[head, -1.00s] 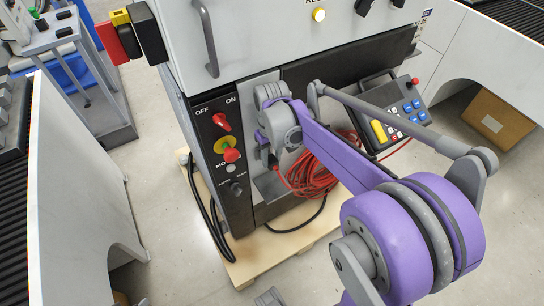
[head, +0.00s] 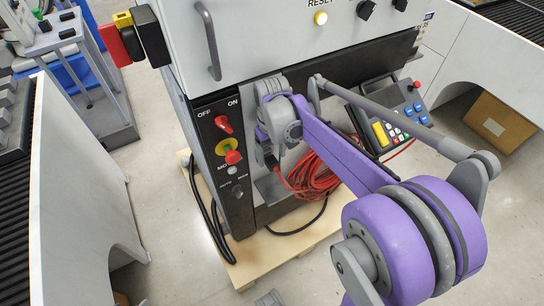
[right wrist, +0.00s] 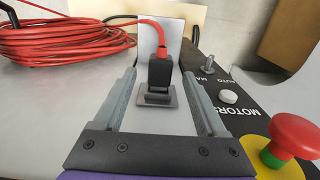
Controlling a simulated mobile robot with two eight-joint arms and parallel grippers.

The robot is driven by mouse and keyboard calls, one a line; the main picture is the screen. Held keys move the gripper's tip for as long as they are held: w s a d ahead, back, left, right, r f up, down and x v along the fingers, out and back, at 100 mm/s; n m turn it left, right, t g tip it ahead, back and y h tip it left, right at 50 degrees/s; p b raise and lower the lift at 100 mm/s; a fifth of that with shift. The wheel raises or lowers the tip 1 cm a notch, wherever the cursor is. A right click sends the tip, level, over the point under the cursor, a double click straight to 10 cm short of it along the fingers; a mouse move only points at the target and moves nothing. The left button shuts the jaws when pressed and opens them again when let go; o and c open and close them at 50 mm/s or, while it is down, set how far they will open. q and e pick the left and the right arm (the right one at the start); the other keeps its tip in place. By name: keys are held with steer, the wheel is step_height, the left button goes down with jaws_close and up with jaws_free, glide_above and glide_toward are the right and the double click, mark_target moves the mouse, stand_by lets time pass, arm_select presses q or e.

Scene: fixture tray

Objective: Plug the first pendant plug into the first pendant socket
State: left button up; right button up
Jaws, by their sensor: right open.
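A black plug (right wrist: 160,70) with a red cable from its top stands upright on a small dark square base on a light grey plate. In the right wrist view my right gripper (right wrist: 160,78) is open, with one finger on each side of the plug and visible gaps between. In the head view my right gripper (head: 268,150) is low in front of the cabinet, beside the switch panel, and mostly hides the plug. I cannot make out a separate pendant socket; whether the square base is one is unclear. My left gripper is not in view.
The switch panel (head: 222,165) with red and yellow knobs is close to my right gripper; its red button (right wrist: 295,135) shows in the wrist view. A coiled red cable (head: 315,172) lies behind the gripper. The teach pendant (head: 395,118) is at right. A wooden pallet (head: 235,265) lies below.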

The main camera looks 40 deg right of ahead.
step_height(320, 180, up, 9)
steer(key=p, duration=0.1)
steer(key=shift+r, duration=0.15)
stand_by(0.5)
steer(key=s+a+f+t+p, duration=0.2)
steer(key=s+a, duration=0.4)
steer(key=s+a+f+n+t+p, duration=0.1)
steer(key=s+a+f+t+p, duration=0.1)
steer(key=s+a, duration=0.4)
steer(key=shift+s+a+f+t+p, duration=0.35)
steer(key=shift+s+f+t+p, duration=0.05)
steer(key=shift+s+t+p, duration=0.35)
steer(key=shift+d+r, duration=0.1)
stand_by(1.1)
